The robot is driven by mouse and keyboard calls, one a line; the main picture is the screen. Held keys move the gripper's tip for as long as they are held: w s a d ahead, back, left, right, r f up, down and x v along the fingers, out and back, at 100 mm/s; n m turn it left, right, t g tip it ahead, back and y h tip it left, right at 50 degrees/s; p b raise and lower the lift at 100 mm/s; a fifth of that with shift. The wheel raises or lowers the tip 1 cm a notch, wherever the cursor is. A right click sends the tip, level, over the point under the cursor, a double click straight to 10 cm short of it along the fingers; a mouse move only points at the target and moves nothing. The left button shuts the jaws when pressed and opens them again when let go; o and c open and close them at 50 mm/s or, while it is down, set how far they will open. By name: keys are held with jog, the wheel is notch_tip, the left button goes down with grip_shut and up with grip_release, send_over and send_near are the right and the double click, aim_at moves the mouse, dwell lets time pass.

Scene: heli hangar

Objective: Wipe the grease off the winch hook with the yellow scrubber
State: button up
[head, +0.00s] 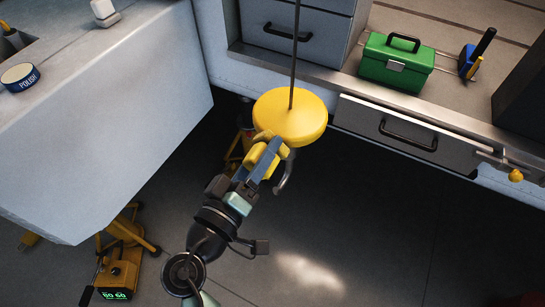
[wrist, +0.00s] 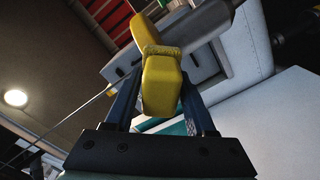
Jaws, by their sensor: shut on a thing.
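The winch hook hangs on a thin dark cable below a round yellow weight (head: 290,117) in the head view. The curved grey hook (head: 285,175) shows under the weight's front edge, partly hidden behind my gripper. My gripper (head: 264,160) is just below the weight, close to the left of the hook. It is shut on the yellow scrubber (head: 258,153), which also shows between the two blue fingers in the wrist view (wrist: 160,85). I cannot tell whether the scrubber touches the hook. No grease can be made out on the visible part of the hook.
A pale worktop (head: 110,80) with a polish tin (head: 19,77) lies at left. A drawer bench (head: 385,128) at back right bears a green toolbox (head: 396,61) and a blue holder (head: 467,62). A yellow stand (head: 123,255) is on the floor at lower left. Floor at lower right is mostly clear.

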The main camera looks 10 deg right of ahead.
jog(key=shift+w+a+b, duration=0.45)
jog(key=shift+w+a, duration=0.1)
jog(key=shift+a, duration=0.15)
jog(key=shift+w+a+b, duration=0.4)
jog(key=shift+w+a, duration=0.1)
jog(key=shift+a, duration=0.2)
jog(key=shift+v, duration=2.95)
jog(key=v, duration=0.3)
jog(key=shift+b, duration=0.4)
